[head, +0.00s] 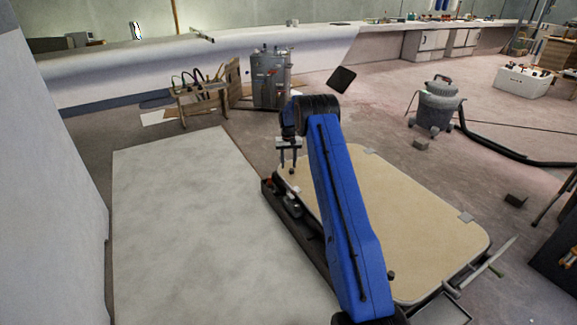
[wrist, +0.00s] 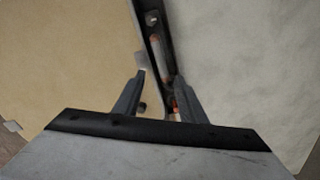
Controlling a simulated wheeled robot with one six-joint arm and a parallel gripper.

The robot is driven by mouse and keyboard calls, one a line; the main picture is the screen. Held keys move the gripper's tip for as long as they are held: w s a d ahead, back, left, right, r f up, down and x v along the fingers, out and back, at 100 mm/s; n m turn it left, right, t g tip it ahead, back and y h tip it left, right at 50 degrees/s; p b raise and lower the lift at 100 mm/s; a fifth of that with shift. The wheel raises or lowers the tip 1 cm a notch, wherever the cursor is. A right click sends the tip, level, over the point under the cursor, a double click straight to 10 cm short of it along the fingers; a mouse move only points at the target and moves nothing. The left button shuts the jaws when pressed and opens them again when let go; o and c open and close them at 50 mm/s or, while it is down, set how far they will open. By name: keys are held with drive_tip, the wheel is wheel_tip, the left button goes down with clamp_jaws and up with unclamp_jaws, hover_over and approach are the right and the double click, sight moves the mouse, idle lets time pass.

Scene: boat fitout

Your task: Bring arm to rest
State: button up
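My blue arm reaches forward from the bottom of the head view, over a tan board (head: 410,225) with rounded corners. My gripper (head: 289,168) hangs downward at the arm's far end, near the board's far left corner and a dark narrow tray (head: 305,235). In the wrist view, my gripper (wrist: 159,76) shows two dark fingers spread apart with nothing held between them. The tan board (wrist: 70,60) lies on the left there, and the dark tray (wrist: 151,22) runs behind the gap between the fingers. I cannot tell the exact height above them.
A pale flat panel (head: 185,225) lies left of the tray, beside a white wall (head: 45,190). A wooden rack (head: 205,98) and a grey metal tank (head: 271,80) stand beyond. A grey vacuum (head: 436,105) with a black hose (head: 500,152) stands at right. Small blocks (head: 516,200) lie on the floor.

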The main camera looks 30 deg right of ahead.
idle(0.3)
drive_tip(key=s+a+r, duration=0.3)
drive_tip(key=r, duration=0.4)
drive_tip(key=s+a+r+n+t, duration=0.1)
drive_tip(key=s+a+r, duration=0.2)
drive_tip(key=r, duration=0.4)
drive_tip(key=s+a+r, duration=0.2)
drive_tip(key=s+r, duration=0.1)
drive_tip(key=r, duration=0.4)
drive_tip(key=s+a+r+n+t, duration=0.1)
drive_tip(key=s+a+r, duration=0.4)
drive_tip(key=s+r, duration=0.35)
drive_tip(key=s+a+r, duration=0.5)
drive_tip(key=s+r, duration=0.2)
drive_tip(key=s, duration=0.2)
drive_tip(key=s+a+r+n+t, duration=0.1)
drive_tip(key=s+a+r, duration=0.15)
drive_tip(key=s, duration=0.85)
drive_tip(key=s+a+r+t, duration=0.15)
drive_tip(key=s+a, duration=0.25)
drive_tip(key=s, duration=0.7)
drive_tip(key=s+a+f, duration=0.1)
drive_tip(key=s+f, duration=0.1)
drive_tip(key=s, duration=0.8)
drive_tip(key=s+a+f+n, duration=0.1)
drive_tip(key=s+f, duration=0.2)
drive_tip(key=s, duration=0.6)
drive_tip(key=shift+s+a+f, duration=0.3)
drive_tip(key=shift+s, duration=0.1)
drive_tip(key=shift+c, duration=0.9)
